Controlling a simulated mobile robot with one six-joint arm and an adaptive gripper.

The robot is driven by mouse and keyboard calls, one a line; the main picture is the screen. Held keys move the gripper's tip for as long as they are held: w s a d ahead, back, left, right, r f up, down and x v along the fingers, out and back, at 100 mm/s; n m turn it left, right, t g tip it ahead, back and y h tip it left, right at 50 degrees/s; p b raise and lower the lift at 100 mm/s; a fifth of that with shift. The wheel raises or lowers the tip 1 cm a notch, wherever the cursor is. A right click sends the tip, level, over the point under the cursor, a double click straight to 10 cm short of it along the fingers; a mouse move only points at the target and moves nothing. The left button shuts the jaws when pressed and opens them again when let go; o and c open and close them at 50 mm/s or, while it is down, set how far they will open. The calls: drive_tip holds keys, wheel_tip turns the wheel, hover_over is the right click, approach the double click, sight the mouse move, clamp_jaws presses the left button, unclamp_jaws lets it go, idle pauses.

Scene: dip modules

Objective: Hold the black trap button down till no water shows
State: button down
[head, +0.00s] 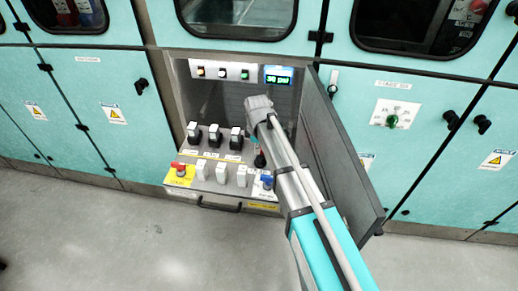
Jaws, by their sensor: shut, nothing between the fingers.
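An open control bay holds a sloped switch panel (207,173). My arm reaches into its right side from the lower right. My gripper (260,162) seems to be the small dark piece below my grey wrist, low over the panel's right part. It is shut and empty. I cannot pick out the black trap button; my wrist and arm cover part of that area. Whether the gripper touches a button cannot be told. No water can be made out. A small display with green characters (279,79) is lit at the bay's upper right.
Black-based switches (214,135) and white switches (222,174) stand left of my gripper. A red button (180,170) sits at the panel's left, a blue knob (267,181) at its right. The open dark door (340,160) stands close to my arm's right. Floor (120,235) ahead is clear.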

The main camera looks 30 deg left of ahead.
sight(258, 160)
wheel_tip(258, 160, up, 8)
drive_tip(key=p, duration=0.7)
drive_tip(key=shift+r+p, duration=0.2)
drive_tip(key=shift+p, duration=0.15)
idle(0.4)
